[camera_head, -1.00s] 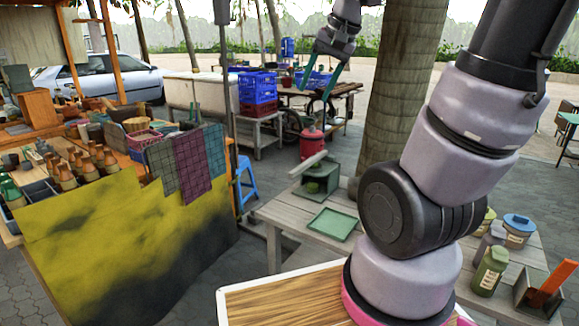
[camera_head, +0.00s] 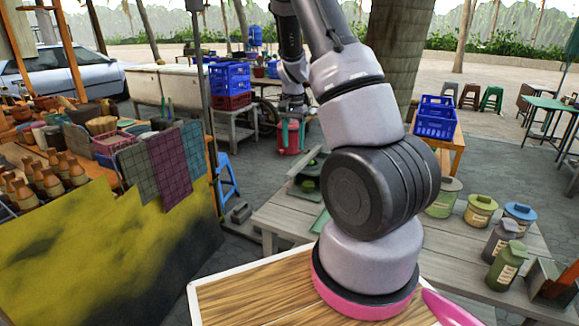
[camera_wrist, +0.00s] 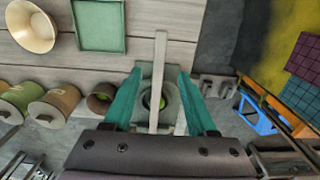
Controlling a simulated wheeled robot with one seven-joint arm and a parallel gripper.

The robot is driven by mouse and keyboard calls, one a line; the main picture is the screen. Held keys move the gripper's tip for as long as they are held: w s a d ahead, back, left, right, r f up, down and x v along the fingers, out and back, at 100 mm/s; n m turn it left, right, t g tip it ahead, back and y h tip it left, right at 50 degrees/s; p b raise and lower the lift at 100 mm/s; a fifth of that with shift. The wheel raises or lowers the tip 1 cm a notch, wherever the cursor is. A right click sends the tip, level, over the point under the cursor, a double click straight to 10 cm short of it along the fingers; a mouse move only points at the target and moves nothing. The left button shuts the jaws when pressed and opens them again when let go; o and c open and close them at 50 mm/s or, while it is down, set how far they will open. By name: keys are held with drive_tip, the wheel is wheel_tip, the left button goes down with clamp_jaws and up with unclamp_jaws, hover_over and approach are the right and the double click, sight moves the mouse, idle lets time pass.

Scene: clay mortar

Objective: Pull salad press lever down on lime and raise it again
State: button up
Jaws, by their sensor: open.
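The salad press (camera_head: 303,188) is a grey-green frame on the grey wooden table, partly hidden behind my arm in the head view. In the wrist view the press (camera_wrist: 147,72) lies beyond and between my fingers, with a green lime (camera_wrist: 162,102) inside it. Its pale lever (camera_wrist: 160,60) is a long straight bar over the press, running between the teal fingers. My gripper (camera_wrist: 159,72) is open, one finger on each side of the lever. Whether either finger touches it cannot be told.
A green tray (camera_wrist: 98,28) and a cream bowl (camera_wrist: 32,27) lie on the table beside the press. Lidded jars (camera_wrist: 54,104) stand along it. A blue stool (camera_head: 227,178) and the yellow-draped stall (camera_head: 110,250) are to the left in the head view.

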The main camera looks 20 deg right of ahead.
sight(293, 169)
wheel_tip(293, 169, down, 10)
drive_tip(key=shift+r, duration=0.1)
idle(0.4)
clamp_jaws()
idle(1.2)
